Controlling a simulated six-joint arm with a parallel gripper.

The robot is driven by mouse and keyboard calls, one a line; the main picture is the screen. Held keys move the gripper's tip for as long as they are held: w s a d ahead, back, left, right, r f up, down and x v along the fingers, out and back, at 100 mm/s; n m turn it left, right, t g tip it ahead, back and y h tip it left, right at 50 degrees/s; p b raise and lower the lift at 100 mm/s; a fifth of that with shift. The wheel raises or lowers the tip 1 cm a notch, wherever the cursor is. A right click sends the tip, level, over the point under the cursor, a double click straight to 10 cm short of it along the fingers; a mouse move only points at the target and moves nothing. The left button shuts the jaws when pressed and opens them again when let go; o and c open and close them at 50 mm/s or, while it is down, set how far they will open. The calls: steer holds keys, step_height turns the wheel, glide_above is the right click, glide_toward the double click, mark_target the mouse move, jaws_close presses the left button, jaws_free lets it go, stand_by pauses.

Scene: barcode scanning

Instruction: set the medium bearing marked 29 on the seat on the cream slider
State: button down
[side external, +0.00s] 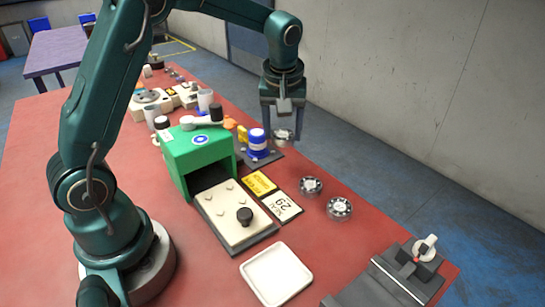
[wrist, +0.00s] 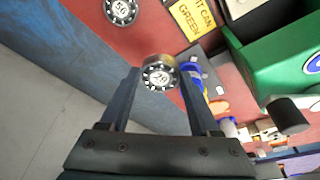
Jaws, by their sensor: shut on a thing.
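My gripper (side external: 284,118) is shut on a round metal bearing (wrist: 158,75) with a dark ring of balls and a pale marked centre. The mark is too blurred to read surely. In the side view the bearing (side external: 283,137) hangs between the fingers above the table's far edge, near the blue-and-white device. The cream slider (side external: 228,211) extends from the green housing (side external: 195,150), with small pale studs and a black knob (side external: 244,216) on it. A seat for the bearing is not clearly distinguishable. My gripper is beyond the slider and to its upper right.
Two other bearings (side external: 311,186) (side external: 340,208) lie on the red table. A white card reading 29 (side external: 282,207) and a yellow card (side external: 260,183) lie beside the slider. A white tray (side external: 276,274) and a grey fixture (side external: 385,280) are in front. A blue-topped device (side external: 257,143) stands near my gripper.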

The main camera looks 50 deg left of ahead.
steer(key=s+n+g+y, duration=0.1)
steer(key=s+n, duration=0.6)
step_height(320, 180, up, 3)
steer(key=n+g, duration=0.2)
steer(key=n, duration=0.2)
glide_above(225, 199)
steer(key=shift+d+f, duration=0.15)
steer(key=shift+f, duration=1.5)
steer(key=shift+d+f, duration=0.2)
steer(key=shift+f, duration=1.4)
steer(key=shift+d+f, duration=0.15)
steer(key=shift+f, duration=1.5)
steer(key=shift+c, duration=0.6)
jaws_free()
steer(key=shift+f, duration=0.15)
